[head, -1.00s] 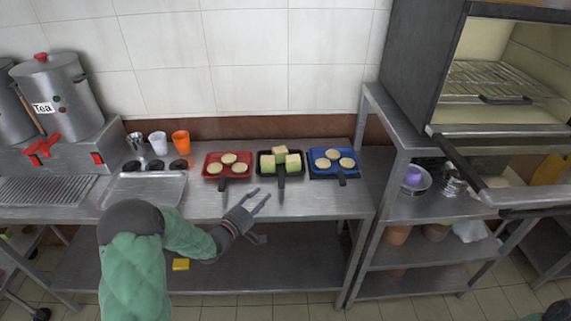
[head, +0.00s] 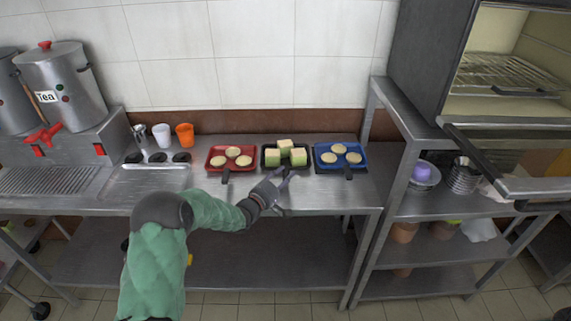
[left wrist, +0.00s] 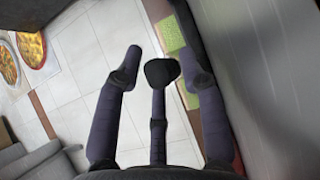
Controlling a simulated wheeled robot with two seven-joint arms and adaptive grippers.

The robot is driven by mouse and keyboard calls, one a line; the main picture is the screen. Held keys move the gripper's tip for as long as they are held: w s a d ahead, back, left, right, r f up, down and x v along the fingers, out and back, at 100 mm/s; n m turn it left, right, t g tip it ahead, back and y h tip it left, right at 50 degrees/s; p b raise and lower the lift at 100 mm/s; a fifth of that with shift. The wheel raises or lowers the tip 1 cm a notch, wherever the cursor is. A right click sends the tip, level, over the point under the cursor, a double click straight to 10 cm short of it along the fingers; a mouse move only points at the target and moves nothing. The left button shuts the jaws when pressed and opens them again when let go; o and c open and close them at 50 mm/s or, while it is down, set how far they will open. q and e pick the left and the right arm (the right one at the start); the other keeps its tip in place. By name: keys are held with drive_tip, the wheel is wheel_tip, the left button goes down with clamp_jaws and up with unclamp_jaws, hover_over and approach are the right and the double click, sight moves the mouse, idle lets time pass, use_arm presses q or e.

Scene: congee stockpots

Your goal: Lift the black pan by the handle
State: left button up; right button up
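The black pan (head: 264,161) lies on the steel counter between a red and a blue pan, with several green-and-white blocks in it. My left gripper (head: 287,178) is at its front side, over the handle area, and hides most of the handle. In the left wrist view, my gripper (left wrist: 162,56) has its two outer fingers spread apart. A dark rounded tip stands between them; I cannot tell whether it is a finger part or the handle. A green block (left wrist: 170,36) shows beyond the fingers. Contact with the handle is not clear. My right gripper is out of view.
The red pan (head: 209,165) and the blue pan (head: 317,164), each with pale round pieces, sit close on either side. Cups (head: 184,136) and tea urns (head: 64,85) stand to the left. A steel shelf rack (head: 402,185) stands to the right.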

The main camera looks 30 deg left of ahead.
use_arm(q)
clamp_jaws()
drive_tip(key=shift+r, duration=0.1)
drive_tip(key=shift+r, duration=0.1)
